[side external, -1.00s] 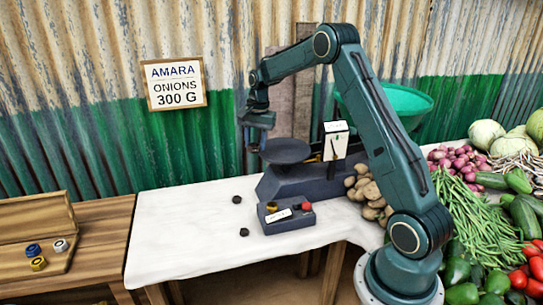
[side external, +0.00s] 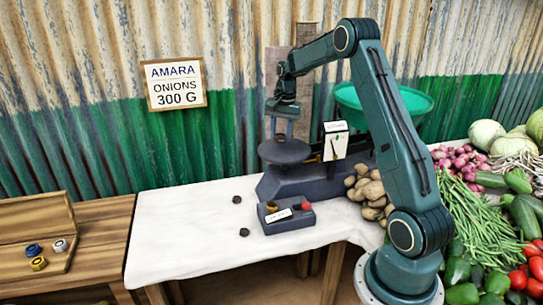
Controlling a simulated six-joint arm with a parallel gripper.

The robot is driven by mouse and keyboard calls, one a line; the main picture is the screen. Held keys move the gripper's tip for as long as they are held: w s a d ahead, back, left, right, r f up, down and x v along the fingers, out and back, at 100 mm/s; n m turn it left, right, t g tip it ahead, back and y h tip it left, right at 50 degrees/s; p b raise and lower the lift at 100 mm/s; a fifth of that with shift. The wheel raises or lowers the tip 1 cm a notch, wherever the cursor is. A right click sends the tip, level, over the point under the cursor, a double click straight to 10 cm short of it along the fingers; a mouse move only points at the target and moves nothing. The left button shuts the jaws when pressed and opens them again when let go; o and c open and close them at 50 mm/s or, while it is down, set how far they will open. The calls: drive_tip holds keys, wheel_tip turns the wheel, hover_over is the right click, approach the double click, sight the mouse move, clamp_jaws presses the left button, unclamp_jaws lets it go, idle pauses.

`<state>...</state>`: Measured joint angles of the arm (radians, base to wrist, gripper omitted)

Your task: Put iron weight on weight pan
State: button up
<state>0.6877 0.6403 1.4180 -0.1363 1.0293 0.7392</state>
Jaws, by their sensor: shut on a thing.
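My gripper (side external: 281,134) is shut on a small dark thing, apparently an iron weight (side external: 281,138), which is barely visible between the fingers. The gripper points down just above the dark round weight pan (side external: 285,152), near its middle. I cannot tell whether the weight touches the pan. Two other dark iron weights, a far one (side external: 237,199) and a near one (side external: 244,232), lie loose on the white table. The weight pan sits on the left of the dark balance scale (side external: 285,182).
A green bowl (side external: 410,103) tops the scale's right side, behind my arm. A white dial box (side external: 335,141) stands beside the weight pan. A dark weight block (side external: 285,220) with brass and red pieces is in front. Potatoes (side external: 366,188) lie right; the table's left is mostly clear.

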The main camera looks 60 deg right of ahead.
sight(280, 154)
drive_tip(key=shift+f, duration=2.3)
drive_tip(key=shift+f, duration=0.1)
drive_tip(key=o, duration=1.1)
drive_tip(key=r, duration=0.8)
drive_tip(key=s+r, duration=0.1)
drive_tip(key=r, duration=0.3)
drive_tip(key=shift+d+r, duration=0.1)
